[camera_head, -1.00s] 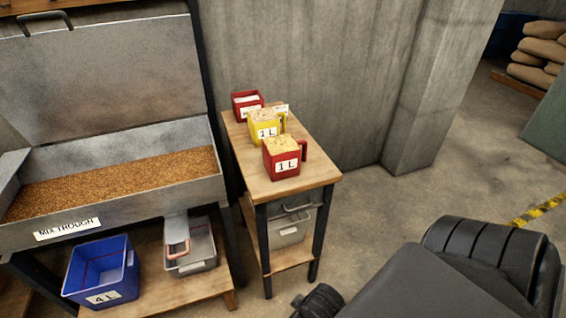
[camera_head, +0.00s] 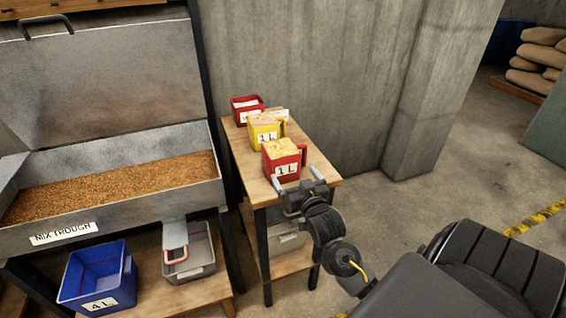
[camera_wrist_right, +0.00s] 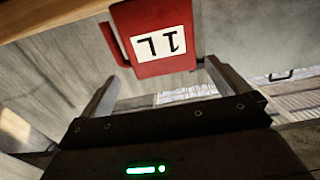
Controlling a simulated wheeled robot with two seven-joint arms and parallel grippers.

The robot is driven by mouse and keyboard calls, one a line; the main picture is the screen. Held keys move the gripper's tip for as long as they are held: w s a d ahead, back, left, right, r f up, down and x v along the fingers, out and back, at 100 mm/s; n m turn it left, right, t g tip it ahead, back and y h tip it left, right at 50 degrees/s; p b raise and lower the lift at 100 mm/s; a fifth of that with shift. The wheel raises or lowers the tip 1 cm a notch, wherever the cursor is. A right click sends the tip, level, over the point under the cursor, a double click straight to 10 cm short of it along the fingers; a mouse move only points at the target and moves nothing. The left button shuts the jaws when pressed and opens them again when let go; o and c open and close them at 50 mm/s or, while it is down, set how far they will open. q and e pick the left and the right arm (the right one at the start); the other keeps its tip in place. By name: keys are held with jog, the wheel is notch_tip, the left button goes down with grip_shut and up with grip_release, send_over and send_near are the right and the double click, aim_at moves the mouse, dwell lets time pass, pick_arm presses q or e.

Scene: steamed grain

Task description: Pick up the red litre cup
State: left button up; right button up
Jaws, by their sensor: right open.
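The red litre cup (camera_head: 284,160), marked 1L and filled with pale grain, stands upright at the front of the small wooden table. Its handle is on the right side. My right gripper (camera_head: 292,173) is open just in front of it at the table's near edge, with its fingers pointing at the cup. In the right wrist view the red cup (camera_wrist_right: 152,38) shows upside down, between and beyond the two spread fingers (camera_wrist_right: 163,70). I cannot tell whether the fingertips overlap its sides. Nothing is held. My left gripper is not in view.
A yellow 1L cup (camera_head: 265,132) stands close behind the red cup, and another red container (camera_head: 246,105) behind that. The wooden table (camera_head: 247,165) stands by a concrete wall. The mix trough (camera_head: 110,205) with grain is at left, a blue bin (camera_head: 100,280) below it.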

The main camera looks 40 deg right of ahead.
aim_at(287, 164)
jog(key=x, duration=0.5)
jog(key=shift+w+f+p, duration=0.1)
jog(key=shift+w+p, duration=0.2)
jog(key=shift+p, duration=0.05)
jog(key=shift+w+d, duration=0.15)
jog(key=shift+w, duration=0.2)
jog(key=p+x, duration=0.1)
jog(key=x, duration=0.3)
jog(key=shift+w+f, duration=0.2)
jog(key=c, duration=1.4)
jog(key=shift+c, duration=0.7)
jog(key=shift+r, duration=0.15)
